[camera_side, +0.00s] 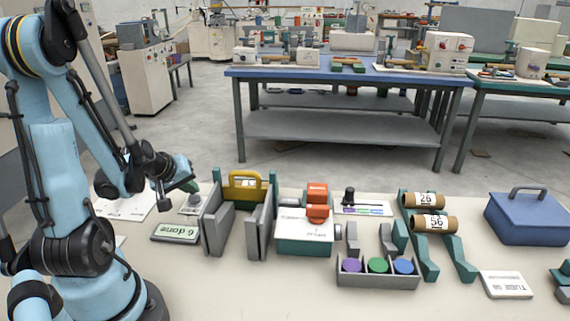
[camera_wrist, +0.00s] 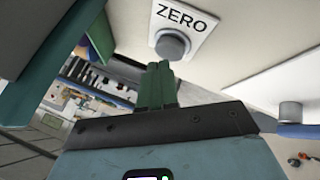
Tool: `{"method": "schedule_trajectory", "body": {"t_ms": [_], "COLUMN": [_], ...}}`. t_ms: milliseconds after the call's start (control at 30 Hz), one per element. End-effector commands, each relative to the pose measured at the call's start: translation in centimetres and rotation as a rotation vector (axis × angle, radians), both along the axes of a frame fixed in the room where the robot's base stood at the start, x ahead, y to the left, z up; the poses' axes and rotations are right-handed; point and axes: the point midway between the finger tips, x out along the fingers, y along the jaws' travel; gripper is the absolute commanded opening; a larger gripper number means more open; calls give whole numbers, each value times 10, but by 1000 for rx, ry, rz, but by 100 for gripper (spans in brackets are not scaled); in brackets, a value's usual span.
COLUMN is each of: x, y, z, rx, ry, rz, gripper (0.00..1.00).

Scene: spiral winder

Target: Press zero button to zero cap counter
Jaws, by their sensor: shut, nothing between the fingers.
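The zero button (camera_wrist: 172,45) is a round grey knob on a white plate marked ZERO (camera_wrist: 188,16) in the wrist view. It also shows in the side view as a small grey knob (camera_side: 194,201) on a pale plate, left of the grey upright panels. My gripper (camera_wrist: 158,68) has green fingers closed together, holding nothing. Its tips are close to the button's near edge in the wrist view; I cannot tell whether they touch. In the side view my gripper (camera_side: 191,185) is just above the button. The counter sign (camera_side: 175,233) reads "6 done" and lies in front of the button.
Grey upright panels (camera_side: 212,232) and a yellow handle (camera_side: 245,184) stand right of the button. Farther right are a teal box with an orange part (camera_side: 317,203), a tray of coloured discs (camera_side: 377,282), numbered tubes (camera_side: 428,221) and a blue box (camera_side: 528,219).

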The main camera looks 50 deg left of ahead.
Motion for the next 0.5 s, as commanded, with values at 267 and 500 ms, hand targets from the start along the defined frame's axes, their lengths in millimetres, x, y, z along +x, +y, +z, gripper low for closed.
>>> {"method": "schedule_trajectory", "body": {"t_ms": [267,500], "x": [0,0], "y": [0,0], "z": [-1,-4], "rx": [0,0], "ry": [0,0], "rz": [0,0], "gripper": [0,0]}}
